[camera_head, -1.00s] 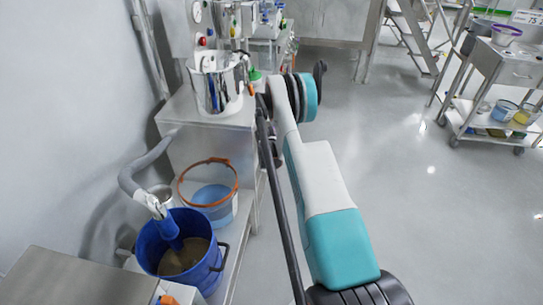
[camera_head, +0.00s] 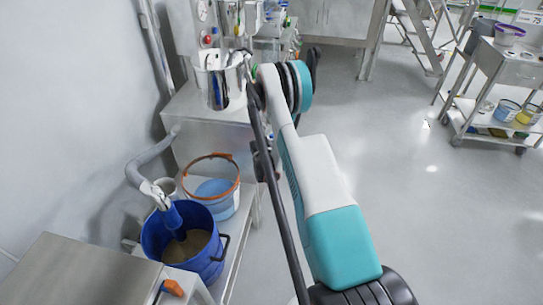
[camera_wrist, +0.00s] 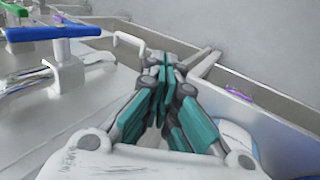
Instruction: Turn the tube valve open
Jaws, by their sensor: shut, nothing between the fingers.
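In the wrist view a T-shaped valve handle (camera_wrist: 52,32), blue, stands on a metal stem at the upper left, with a green handle (camera_wrist: 18,9) behind it. I cannot tell which of these, if either, is the tube valve. My gripper (camera_wrist: 163,72) has its teal fingers together and empty, right of the blue handle and apart from it. A bent white metal handle (camera_wrist: 128,38) shows just beyond the fingers. In the head view my arm reaches towards the steel pot (camera_head: 212,88), and the fingers cannot be made out there.
A blue bucket (camera_head: 204,264) with brown contents takes a grey hose (camera_head: 150,163) on the left. Beside it stands a clear pail (camera_head: 222,203) with an orange rim. A steel bench (camera_head: 80,270) is at front left, a trolley (camera_head: 480,90) at right. The floor between is clear.

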